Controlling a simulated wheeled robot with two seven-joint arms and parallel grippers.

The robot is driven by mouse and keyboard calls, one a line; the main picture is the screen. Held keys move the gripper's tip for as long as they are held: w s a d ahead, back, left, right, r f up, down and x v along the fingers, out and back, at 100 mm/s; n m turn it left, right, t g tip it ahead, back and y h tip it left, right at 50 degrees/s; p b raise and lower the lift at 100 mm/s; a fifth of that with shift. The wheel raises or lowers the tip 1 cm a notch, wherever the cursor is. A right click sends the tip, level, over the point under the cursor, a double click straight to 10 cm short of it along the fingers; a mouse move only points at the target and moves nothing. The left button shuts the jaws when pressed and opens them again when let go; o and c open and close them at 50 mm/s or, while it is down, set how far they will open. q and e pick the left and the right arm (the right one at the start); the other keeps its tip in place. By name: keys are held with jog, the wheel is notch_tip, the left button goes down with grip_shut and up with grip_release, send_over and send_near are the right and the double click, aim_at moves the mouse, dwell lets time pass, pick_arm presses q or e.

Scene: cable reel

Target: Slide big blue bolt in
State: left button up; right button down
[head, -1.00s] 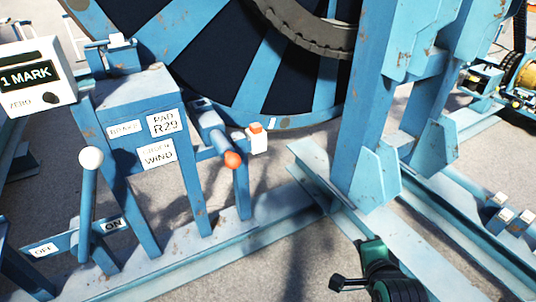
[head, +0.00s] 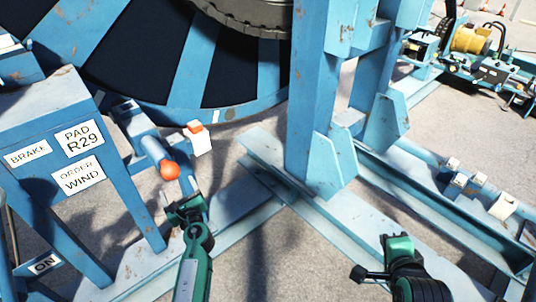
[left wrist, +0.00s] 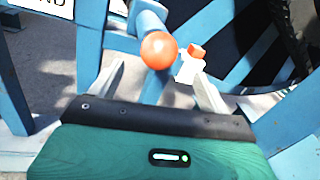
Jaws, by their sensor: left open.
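The big blue bolt (head: 140,130) is a blue cylinder with an orange ball knob (head: 169,169) at its near end. It lies in a blue mount beside the sign frame, pointing toward the big reel. In the left wrist view the knob (left wrist: 158,50) shows just beyond my two pale fingers, roughly between them. My left gripper (head: 184,203) is open and empty, a little below and in front of the knob; contact is not seen. My right gripper (head: 392,247) is at the lower right, away from the bolt; its jaws are not clear.
A white block with an orange top (head: 198,138) stands close right of the bolt. The blue sign frame (head: 120,180) is close at left. A blue upright (head: 312,100) and floor beams stand at right. The reel (head: 190,60) fills the back.

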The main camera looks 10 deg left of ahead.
pick_arm(q)
jog(key=b, duration=0.2)
send_near(156, 153)
jog(key=w+f, duration=0.1)
jog(key=w, duration=0.1)
jog(key=w+f, duration=0.1)
jog(key=f, duration=0.1)
jog(key=shift+w+d, duration=0.15)
jog(key=shift+w, duration=0.25)
jog(key=shift+c, duration=0.4)
jog(key=c, duration=1.3)
jog(key=shift+o, duration=0.2)
jog(key=x, duration=0.3)
jog(key=s+a+b+x, duration=0.1)
jog(key=x, duration=0.2)
jog(key=b+x, duration=0.1)
jog(key=x, duration=0.3)
jog(key=shift+s+a+f, duration=0.1)
jog(key=shift+s+a, duration=0.1)
jog(key=shift+a, duration=0.1)
jog(key=shift+w+a, duration=0.2)
jog(key=shift+a, duration=0.05)
jog(key=shift+r, duration=0.3)
